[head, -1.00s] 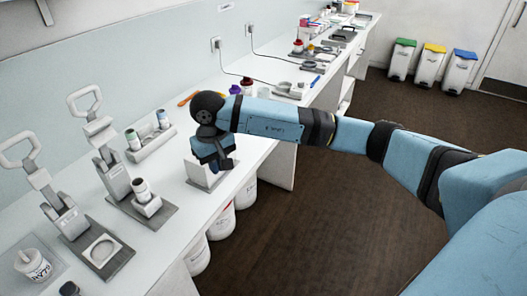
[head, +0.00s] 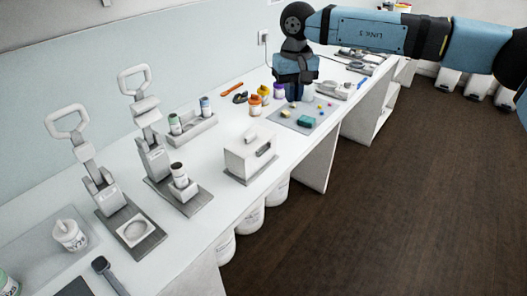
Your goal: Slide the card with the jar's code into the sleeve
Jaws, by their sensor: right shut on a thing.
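A white jar (head: 70,236) with a knobbed lid stands at the lower left. It has a dark printed code, too small to read surely. My right gripper (head: 295,90) points down above the far end of a grey mat (head: 318,117), beyond the box. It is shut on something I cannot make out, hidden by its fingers. My left gripper is not in view.
A white rack (head: 191,131) holds two small jars. Several coloured pieces lie on the mat, with orange and yellow jars behind it. The bench's front edge drops to brown floor.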

